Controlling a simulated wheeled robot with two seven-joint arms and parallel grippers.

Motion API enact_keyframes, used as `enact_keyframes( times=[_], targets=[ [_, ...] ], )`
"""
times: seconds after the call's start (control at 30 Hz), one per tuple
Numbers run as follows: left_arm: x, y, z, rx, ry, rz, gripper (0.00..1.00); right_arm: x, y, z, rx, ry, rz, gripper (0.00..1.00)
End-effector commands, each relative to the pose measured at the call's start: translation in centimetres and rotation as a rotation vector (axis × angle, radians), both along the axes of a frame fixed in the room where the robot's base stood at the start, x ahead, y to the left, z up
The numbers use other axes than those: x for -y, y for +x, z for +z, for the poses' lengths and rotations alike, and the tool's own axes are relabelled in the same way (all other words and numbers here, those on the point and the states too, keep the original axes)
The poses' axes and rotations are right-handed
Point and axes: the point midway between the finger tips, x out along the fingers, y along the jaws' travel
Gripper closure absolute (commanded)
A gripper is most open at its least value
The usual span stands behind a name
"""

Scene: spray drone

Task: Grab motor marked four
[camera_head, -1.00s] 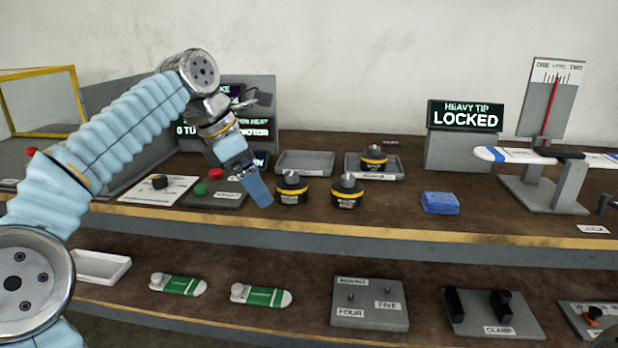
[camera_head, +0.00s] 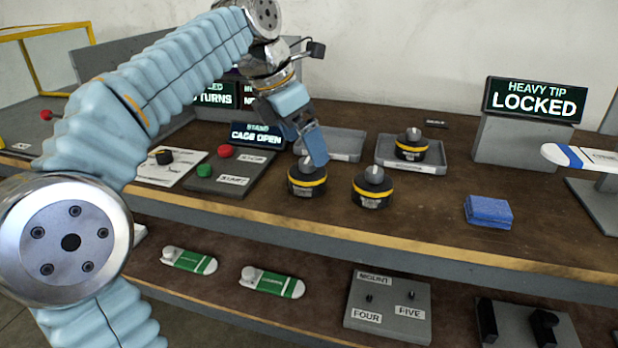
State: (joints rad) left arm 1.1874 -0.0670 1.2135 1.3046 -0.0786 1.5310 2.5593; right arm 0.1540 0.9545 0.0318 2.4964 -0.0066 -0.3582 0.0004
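Three black motors with yellow bands and grey tops are on the upper bench. One motor (camera_head: 307,182) stands at the left, a second motor (camera_head: 372,188) stands just right of it, and a third motor (camera_head: 411,146) sits in a grey tray (camera_head: 432,168) behind. Their small labels are too blurred to read, so I cannot tell which is marked four. My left gripper (camera_head: 314,146) points down just above and at the top of the left motor, with a blue finger partly overlapping it. Its finger gap is not clear. My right gripper is out of view.
Another grey tray (camera_head: 348,146) lies behind the left motor. A panel with green and red buttons (camera_head: 232,178) is to its left. A blue sponge (camera_head: 489,211) lies right. The lower shelf holds a mount plate (camera_head: 388,306) labelled FOUR and FIVE.

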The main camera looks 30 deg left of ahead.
Motion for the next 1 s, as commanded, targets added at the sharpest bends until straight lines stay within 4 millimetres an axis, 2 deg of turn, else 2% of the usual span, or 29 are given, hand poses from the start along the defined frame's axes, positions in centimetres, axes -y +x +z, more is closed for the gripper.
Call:
enact_keyframes(
  times=[0.2, 0.4, 0.5, 0.77, 1.0],
  targets=[
    [0.2, 0.3, -1.7, -0.002, 0.001, 0.002, 0.00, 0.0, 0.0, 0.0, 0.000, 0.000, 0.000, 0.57],
    [0.2, 0.6, -5.0, -0.003, 0.000, 0.001, 0.00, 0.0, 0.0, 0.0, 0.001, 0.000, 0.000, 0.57],
    [0.5, 1.1, -6.0, 0.000, -0.001, 0.000, 0.00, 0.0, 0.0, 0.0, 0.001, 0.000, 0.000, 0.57],
    [0.6, 1.2, -6.3, 0.001, 0.000, 0.000, 0.00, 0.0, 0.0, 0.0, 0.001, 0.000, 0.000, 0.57],
    [0.6, 1.2, -6.3, 0.001, 0.000, 0.000, 0.35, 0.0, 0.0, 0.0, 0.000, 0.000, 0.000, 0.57]
  ],
)
